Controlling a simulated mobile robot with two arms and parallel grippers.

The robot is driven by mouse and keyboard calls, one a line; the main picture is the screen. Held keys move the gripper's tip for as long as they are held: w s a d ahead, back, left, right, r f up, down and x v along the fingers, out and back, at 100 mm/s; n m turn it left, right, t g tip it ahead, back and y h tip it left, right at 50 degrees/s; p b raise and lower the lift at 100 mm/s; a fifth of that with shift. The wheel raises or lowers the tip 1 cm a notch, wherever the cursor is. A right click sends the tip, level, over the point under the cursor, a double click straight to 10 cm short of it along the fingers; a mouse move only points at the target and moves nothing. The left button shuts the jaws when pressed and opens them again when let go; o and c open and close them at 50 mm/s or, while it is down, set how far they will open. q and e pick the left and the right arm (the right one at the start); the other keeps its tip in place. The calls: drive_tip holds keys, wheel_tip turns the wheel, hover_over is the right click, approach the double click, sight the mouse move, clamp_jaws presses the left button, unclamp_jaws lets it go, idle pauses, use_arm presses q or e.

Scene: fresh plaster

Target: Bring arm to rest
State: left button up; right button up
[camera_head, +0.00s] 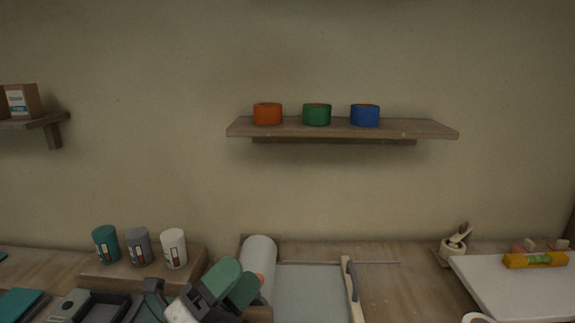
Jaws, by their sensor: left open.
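My left gripper (235,281) shows at the bottom edge, left of the middle, with two green fingers side by side. It is open, and I see nothing held between the fingers. It stands in front of a white roll (259,262), hiding part of it; I cannot tell whether they touch. The rest of my left arm is mostly out of the picture below. My right gripper is not in view.
A wall shelf (340,127) holds orange, green and blue rolls. Teal, grey and white cans stand on a wooden block (98,272) at left. A glass-like panel (308,292) lies centrally. A white board (520,287) and yellow level (536,260) are right. Bare bench (412,288) lies between.

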use_arm(q)
drive_tip(key=s+a+f+n+y, duration=0.1)
drive_tip(key=a+f+n+y, duration=0.5)
drive_tip(key=f+n+y, duration=0.5)
drive_tip(key=s+a+f+n+y, duration=0.1)
drive_tip(key=a+f+n+y, duration=0.6)
drive_tip(key=n, duration=0.5)
drive_tip(key=s+f+n+g+y, duration=0.1)
drive_tip(key=s+f+n+g, duration=0.5)
drive_tip(key=s+f+g, duration=0.9)
drive_tip(key=s+f+t, duration=0.1)
drive_tip(key=s+f, duration=0.1)
drive_tip(key=f, duration=1.1)
drive_tip(key=s+f+t, duration=0.1)
drive_tip(key=s+f, duration=0.1)
drive_tip(key=f, duration=1.1)
drive_tip(key=s+a+f+g, duration=0.1)
drive_tip(key=s+a+f, duration=0.2)
drive_tip(key=s+f, duration=1.2)
drive_tip(key=shift+s+a+f+m, duration=0.15)
drive_tip(key=shift+s+m, duration=0.25)
drive_tip(key=shift+s, duration=0.15)
